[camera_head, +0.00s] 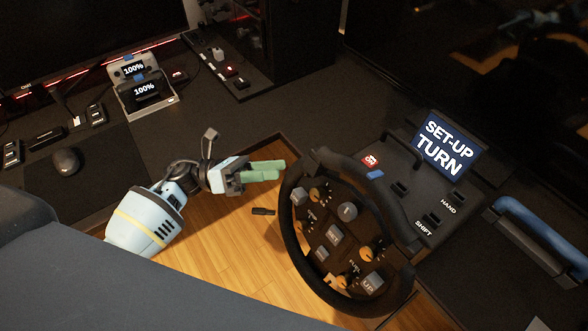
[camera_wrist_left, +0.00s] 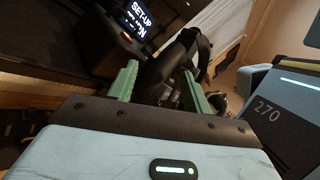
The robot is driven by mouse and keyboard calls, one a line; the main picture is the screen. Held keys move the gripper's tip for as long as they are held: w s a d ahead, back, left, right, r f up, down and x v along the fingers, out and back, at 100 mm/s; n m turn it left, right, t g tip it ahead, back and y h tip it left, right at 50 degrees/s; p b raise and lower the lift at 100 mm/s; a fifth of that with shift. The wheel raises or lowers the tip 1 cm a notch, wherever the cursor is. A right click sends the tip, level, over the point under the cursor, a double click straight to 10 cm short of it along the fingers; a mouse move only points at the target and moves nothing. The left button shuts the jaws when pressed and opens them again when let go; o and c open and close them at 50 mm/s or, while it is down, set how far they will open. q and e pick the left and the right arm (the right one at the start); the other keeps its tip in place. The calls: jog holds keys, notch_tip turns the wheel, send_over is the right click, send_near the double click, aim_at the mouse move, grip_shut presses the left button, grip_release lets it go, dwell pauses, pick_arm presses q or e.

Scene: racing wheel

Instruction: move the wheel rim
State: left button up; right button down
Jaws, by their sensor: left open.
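The black racing wheel stands right of centre in the head view, its round rim (camera_head: 290,241) around a hub with buttons and orange knobs. My left gripper (camera_head: 282,170) comes in from the left with its green fingers open. Its tips are close to the upper left of the rim. In the left wrist view the dark rim (camera_wrist_left: 155,76) appears between the two open fingers. I cannot tell whether they touch it. A screen (camera_head: 446,148) behind the wheel reads "SET-UP TURN". My right gripper is not in view.
The wheel base (camera_head: 425,205) has a red button (camera_head: 371,160) and switches marked HAND and SHIFT. A blue handle (camera_head: 540,222) is at the right. A stand (camera_head: 147,98) with two "100%" displays and a mouse (camera_head: 66,161) are on the desk at left. Wooden floor shows below the gripper.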

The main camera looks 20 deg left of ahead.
aim_at(294, 175)
pick_arm(q)
jog(key=a+m+g, duration=0.1)
jog(key=m+g, duration=0.1)
jog(key=m+g+y, duration=0.1)
jog(key=m+g, duration=0.1)
jog(key=a+m+g, duration=0.1)
jog(key=m, duration=0.2)
jog(key=shift+w+a+g+y, duration=0.25)
jog(key=shift+a+g+y, duration=0.05)
jog(key=shift+g+y, duration=0.1)
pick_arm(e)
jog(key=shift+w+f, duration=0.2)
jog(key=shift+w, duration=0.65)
pick_arm(q)
jog(key=shift+d, duration=0.15)
jog(key=d+p, duration=0.1)
jog(key=d, duration=0.5)
jog(key=shift+d+r+p, duration=0.2)
jog(key=shift+p, duration=0.15)
jog(key=shift+s+d+f, duration=0.1)
jog(key=shift+d+f, duration=0.05)
jog(key=shift+d, duration=0.45)
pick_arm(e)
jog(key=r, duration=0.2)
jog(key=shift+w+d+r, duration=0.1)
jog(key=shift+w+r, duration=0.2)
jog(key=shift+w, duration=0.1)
